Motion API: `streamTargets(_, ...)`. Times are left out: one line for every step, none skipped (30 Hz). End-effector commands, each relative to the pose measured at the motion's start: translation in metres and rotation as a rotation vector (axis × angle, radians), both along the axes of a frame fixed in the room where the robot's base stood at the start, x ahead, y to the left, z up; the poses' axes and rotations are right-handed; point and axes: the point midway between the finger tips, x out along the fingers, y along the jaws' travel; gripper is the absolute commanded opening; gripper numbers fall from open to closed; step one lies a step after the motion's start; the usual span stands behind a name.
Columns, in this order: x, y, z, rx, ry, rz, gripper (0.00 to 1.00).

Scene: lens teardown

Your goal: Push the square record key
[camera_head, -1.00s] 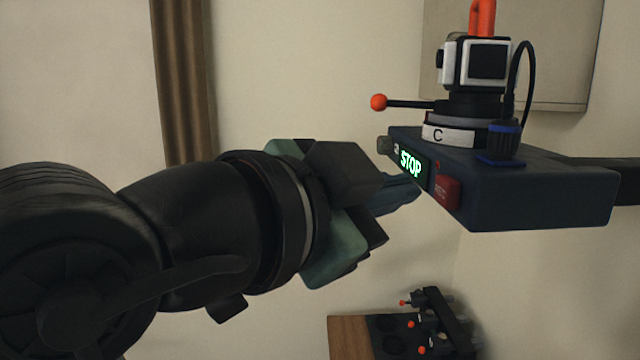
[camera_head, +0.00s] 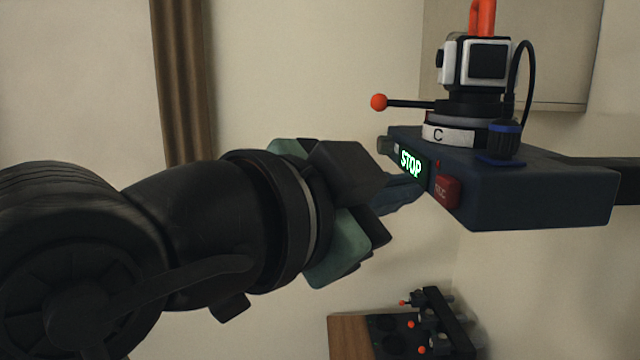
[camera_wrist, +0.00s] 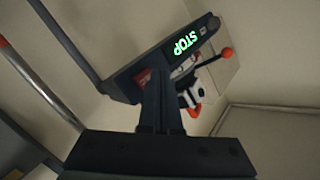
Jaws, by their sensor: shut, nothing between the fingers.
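The square red record key (camera_head: 447,191) sits on the front face of a dark blue box (camera_head: 540,200), right of a lit green "STOP" display (camera_head: 411,163). In the wrist view, the key (camera_wrist: 143,77) is partly hidden behind my fingers. My gripper (camera_head: 420,184) is shut and empty, its fingertips close to the box's front, left of the key in the head view. In the wrist view, my shut fingers (camera_wrist: 158,72) overlap the box front beside the key. I cannot tell whether they touch it.
A white and black camera-like unit (camera_head: 478,62) stands on the box, with an orange-tipped lever (camera_head: 379,102) sticking out left. A blue-banded knob (camera_head: 505,138) is beside it. A low bench with dark fixtures (camera_head: 350,338) is below.

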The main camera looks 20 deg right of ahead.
Motion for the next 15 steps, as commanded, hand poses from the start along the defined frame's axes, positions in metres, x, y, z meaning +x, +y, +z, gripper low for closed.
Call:
streamTargets(-0.0009, -0.0024, -0.0002, 0.000, -0.001, -0.002, 0.00)
streamTargets(-0.0011, -0.0035, -0.0003, 0.000, -0.001, -0.002, 0.00)
streamTargets(-0.0016, -0.0050, -0.0003, 0.000, -0.001, -0.002, 0.00)
streamTargets(-0.0019, -0.0059, -0.0002, 0.000, -0.001, -0.002, 0.00)
streamTargets(-0.0021, -0.0066, -0.0001, 0.000, -0.001, -0.002, 0.00)
streamTargets(-0.0022, -0.0071, 0.0000, 0.000, -0.001, -0.001, 0.00)
streamTargets(-0.0022, -0.0072, 0.0000, 0.000, -0.001, -0.001, 0.00)
streamTargets(-0.0022, -0.0072, 0.0002, 0.000, -0.001, 0.000, 0.00)
streamTargets(-0.0021, -0.0070, 0.0002, 0.000, -0.001, 0.000, 0.00)
streamTargets(-0.0021, -0.0070, 0.0002, 0.000, -0.001, 0.000, 0.00)
streamTargets(-0.0021, -0.0070, 0.0002, 0.000, -0.001, 0.000, 0.00)
streamTargets(-0.0021, -0.0070, 0.0002, 0.000, -0.001, 0.000, 0.00)
streamTargets(-0.0021, -0.0070, 0.0002, 0.000, -0.001, 0.000, 0.00)
streamTargets(-0.0021, -0.0070, 0.0002, 0.000, -0.001, 0.000, 0.00)
streamTargets(-0.0022, -0.0071, 0.0001, 0.000, -0.001, 0.000, 0.00)
